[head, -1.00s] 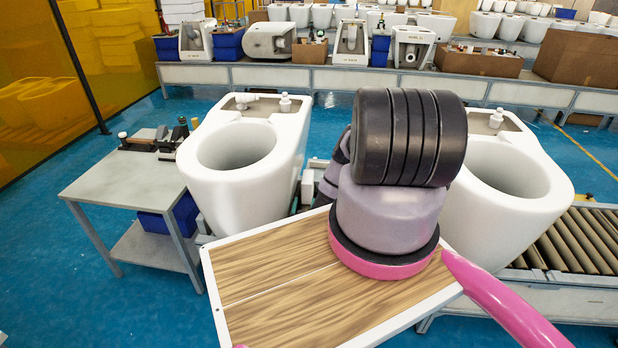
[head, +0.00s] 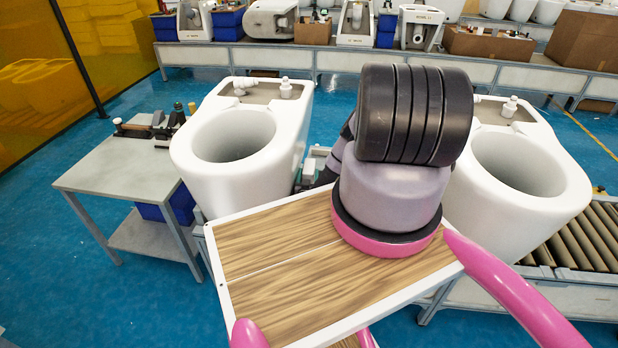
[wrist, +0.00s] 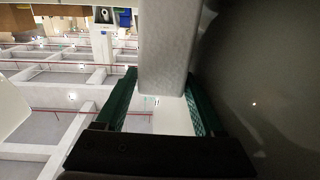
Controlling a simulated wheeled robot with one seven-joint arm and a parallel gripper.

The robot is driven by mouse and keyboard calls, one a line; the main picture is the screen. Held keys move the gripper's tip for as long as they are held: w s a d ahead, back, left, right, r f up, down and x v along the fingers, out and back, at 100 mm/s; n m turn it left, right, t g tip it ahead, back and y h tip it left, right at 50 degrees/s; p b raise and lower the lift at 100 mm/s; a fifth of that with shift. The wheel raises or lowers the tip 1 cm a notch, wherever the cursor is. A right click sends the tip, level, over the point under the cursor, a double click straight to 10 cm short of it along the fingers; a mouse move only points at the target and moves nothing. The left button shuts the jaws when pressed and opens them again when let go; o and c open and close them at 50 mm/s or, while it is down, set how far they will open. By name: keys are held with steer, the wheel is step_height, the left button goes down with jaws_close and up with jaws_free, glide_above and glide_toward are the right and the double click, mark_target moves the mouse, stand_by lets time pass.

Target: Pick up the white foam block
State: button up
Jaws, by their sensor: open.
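A pale, lightly textured block (wrist: 165,40), which looks like the white foam block, shows upright in the upper middle of the wrist view. Its top is cut off by the frame. My gripper (wrist: 161,82) has two green fingers, apart, one toward each side of the block's lower end. The block appears to be between or just beyond the fingertips; I cannot tell whether either finger touches it. In the head view my arm hides the gripper and the block cannot be made out clearly.
A white toilet (head: 240,145) stands left of my arm and another toilet (head: 520,165) right of it, by a roller conveyor (head: 585,240). A large dark curved surface (wrist: 265,90) lies close right of the fingers. A grey side table (head: 115,170) stands at left.

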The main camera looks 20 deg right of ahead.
mark_target(310, 168)
steer(key=x, duration=0.4)
steer(key=shift+w+f, duration=0.15)
steer(key=shift+f, duration=0.1)
steer(key=c, duration=1)
steer(key=shift+d+r, duration=0.1)
